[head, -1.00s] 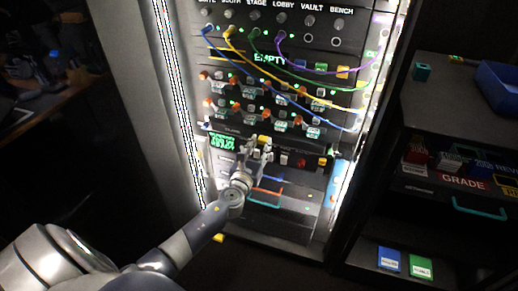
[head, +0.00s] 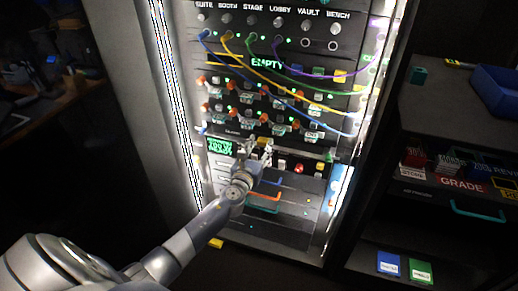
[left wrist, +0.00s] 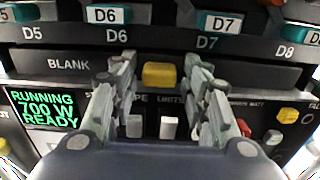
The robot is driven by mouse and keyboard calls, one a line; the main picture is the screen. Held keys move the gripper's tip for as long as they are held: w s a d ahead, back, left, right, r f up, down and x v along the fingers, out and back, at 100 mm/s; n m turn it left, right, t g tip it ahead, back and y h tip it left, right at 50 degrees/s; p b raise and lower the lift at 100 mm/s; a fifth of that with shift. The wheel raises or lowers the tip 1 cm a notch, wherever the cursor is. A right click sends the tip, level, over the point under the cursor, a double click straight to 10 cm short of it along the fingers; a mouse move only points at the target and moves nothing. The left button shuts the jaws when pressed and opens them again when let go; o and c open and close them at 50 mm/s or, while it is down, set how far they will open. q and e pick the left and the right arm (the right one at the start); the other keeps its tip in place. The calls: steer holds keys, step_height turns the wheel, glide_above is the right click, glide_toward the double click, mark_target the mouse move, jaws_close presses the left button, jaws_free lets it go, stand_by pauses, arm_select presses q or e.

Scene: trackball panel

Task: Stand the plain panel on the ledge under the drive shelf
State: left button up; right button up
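The plain panel (left wrist: 68,64) is a dark strip marked BLANK in the left wrist view. A yellow block (left wrist: 160,75) sticks out at its middle. The panel lies right below the drive shelf edge (left wrist: 158,38), which carries labels D5 to D8. My left gripper (left wrist: 160,70) is open, with one finger on each side of the yellow block; contact cannot be told. In the head view my left gripper (head: 258,149) is at the rack front and hides part of the panel. The ledge cannot be clearly made out. My right gripper is not in view.
Below the panel are a green display (left wrist: 45,108) reading RUNNING 700 W READY and several switches and knobs (left wrist: 288,115). Coloured cables (head: 290,88) hang across the upper rack. A dark shelf unit with a blue bin (head: 497,92) stands at the right.

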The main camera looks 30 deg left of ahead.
arm_select(q)
steer(key=shift+s+f, duration=0.15)
steer(key=shift+s, duration=0.05)
steer(key=shift+s+d, duration=0.15)
steer(key=shift+s, duration=0.2)
steer(key=v, duration=1.2)
steer(key=s+d+r+m+h+p, duration=0.2)
steer(key=s+d+r+h+p, duration=0.1)
steer(key=s+d+r, duration=0.6)
steer(key=s+d, duration=0.3)
steer(key=d, duration=0.1)
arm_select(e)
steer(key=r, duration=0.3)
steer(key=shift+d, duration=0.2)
arm_select(q)
steer(key=shift+s+d, duration=0.1)
